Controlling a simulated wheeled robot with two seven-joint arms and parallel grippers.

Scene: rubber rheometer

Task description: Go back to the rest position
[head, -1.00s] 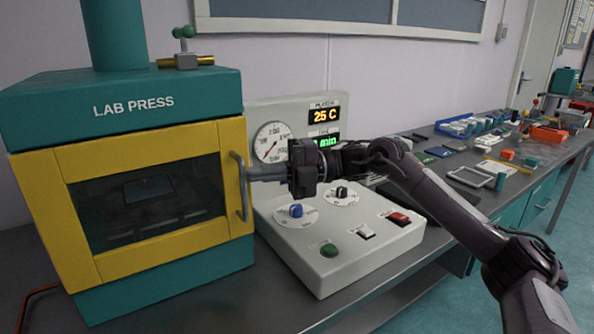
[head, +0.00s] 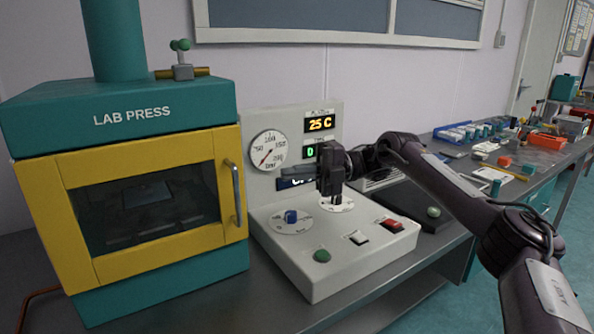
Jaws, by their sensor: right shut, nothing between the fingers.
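My right gripper (head: 286,171) is shut and empty. It hangs in the air in front of the control panel (head: 330,262), its fingers pointing left toward the lab press (head: 130,190). Its fingertips are apart from the press door's handle (head: 236,193). The yellow-framed press door (head: 160,255) looks shut, and a pale flat plate (head: 147,192) shows dimly behind its window. My right arm comes in from the lower right. My left gripper is not in view.
The panel has a gauge (head: 268,151), a blue knob (head: 291,216), a green button (head: 322,256) and a red switch (head: 391,226). The gripper hides part of the displays. Blue trays (head: 455,133) and an orange bin (head: 547,141) stand farther along the bench. The panel's front bench strip is clear.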

